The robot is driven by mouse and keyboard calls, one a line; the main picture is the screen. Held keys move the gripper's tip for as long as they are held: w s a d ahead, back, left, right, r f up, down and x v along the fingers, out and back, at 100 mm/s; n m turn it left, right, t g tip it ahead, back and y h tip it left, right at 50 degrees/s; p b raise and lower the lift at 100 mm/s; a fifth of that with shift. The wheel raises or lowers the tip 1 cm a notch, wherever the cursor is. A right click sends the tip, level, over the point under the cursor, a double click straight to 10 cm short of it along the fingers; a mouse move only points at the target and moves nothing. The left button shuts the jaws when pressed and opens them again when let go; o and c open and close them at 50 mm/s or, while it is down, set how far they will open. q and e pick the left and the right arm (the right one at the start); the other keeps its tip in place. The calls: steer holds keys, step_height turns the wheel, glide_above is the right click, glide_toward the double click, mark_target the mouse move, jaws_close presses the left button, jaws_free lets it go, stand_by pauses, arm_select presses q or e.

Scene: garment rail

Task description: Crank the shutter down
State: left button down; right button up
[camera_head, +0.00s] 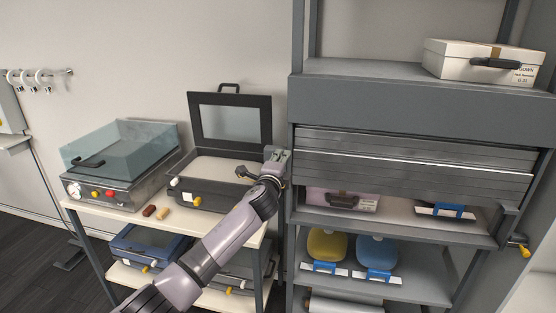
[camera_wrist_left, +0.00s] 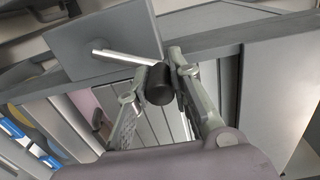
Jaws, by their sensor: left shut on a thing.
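The grey slatted shutter (camera_head: 400,163) hangs partway down in the front of the grey shelf unit, with an open gap below its lower edge. My left gripper (camera_head: 273,172) is at the left post of the unit, beside the shutter. In the left wrist view, its two fingers are closed around the black grip (camera_wrist_left: 160,85) of a crank. A bright metal rod (camera_wrist_left: 122,57) runs from the grip across a flat grey plate (camera_wrist_left: 105,38). In the head view the crank is mostly hidden by my gripper. My right gripper is not in view.
Behind the gap are a pink box (camera_head: 340,201) and a dark item with a blue handle (camera_head: 445,211). A yellow-knobbed crank (camera_head: 518,242) sits at the unit's right side. A bench (camera_head: 240,241) with an open-lidded case (camera_head: 232,120) stands close on the left.

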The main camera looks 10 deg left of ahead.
arm_select(q)
steer(key=shift+d+f, duration=0.2)
steer(key=shift+f, duration=0.05)
stand_by(0.3)
steer(key=c, duration=1.4)
jaws_free()
steer(key=shift+r, duration=0.1)
steer(key=shift+s, duration=0.1)
steer(key=s, duration=1.2)
steer(key=shift+a+r, duration=0.2)
steer(key=shift+w, duration=0.1)
